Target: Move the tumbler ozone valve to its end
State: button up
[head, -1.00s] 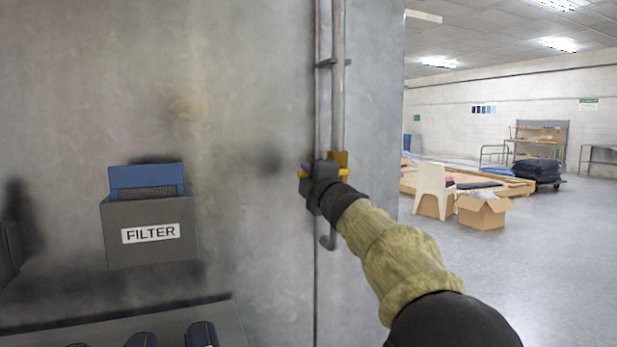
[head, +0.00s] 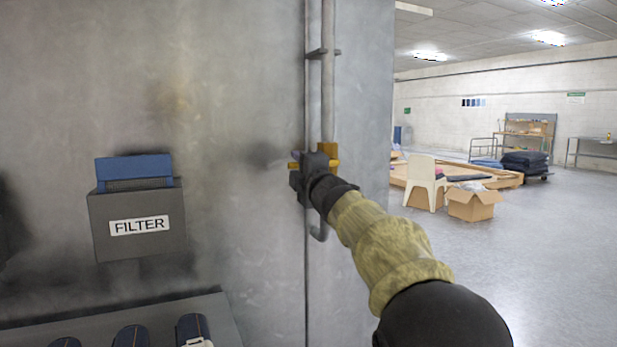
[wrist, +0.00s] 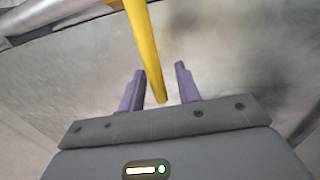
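The ozone valve (head: 328,152) is a yellow fitting on a thin vertical grey pipe at the edge of the grey metal cabinet. Its yellow handle lies about level in the head view, showing on both sides of my gripper (head: 308,166), which partly covers it. In the wrist view the handle (wrist: 146,45) is a yellow bar reaching down between the two purple fingers of my gripper (wrist: 160,72). The fingers are apart, with a clear gap to the right of the bar. The left finger is nearer the bar; I cannot tell if it touches.
A grey box labelled FILTER (head: 138,215) with a blue filter is on the cabinet face (head: 230,90) at left. Rolled dark-blue cloths (head: 133,336) lie on a ledge below. Open floor (head: 550,260) is at right, with a cardboard box (head: 473,206) and white chair (head: 424,180) farther back.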

jog(key=b+v, duration=0.2)
jog(key=v, duration=1.5)
jog(key=shift+b, duration=0.35)
jog(key=shift+s+d+f, duration=0.1)
jog(key=shift+f, duration=0.05)
jog(key=s+d+f+m+g+h, duration=0.15)
jog(key=f+m, duration=0.25)
jog(key=f, duration=0.5)
jog(key=d+f+m+g+h, duration=0.25)
jog(key=f+m, duration=0.25)
jog(key=f, duration=0.4)
jog(key=s+d+f+m+g+h, duration=0.1)
jog(key=d+f+m+g+h, duration=0.2)
jog(key=f, duration=0.6)
jog(key=s+f+m+g, duration=0.9)
jog(key=s+f+m, duration=0.1)
jog(key=s+f, duration=0.8)
notch_tip(320, 180, up, 31)
jog(key=p, duration=3.1)
jog(key=shift+s+a+p, duration=0.25)
jog(key=shift+a+p, duration=0.05)
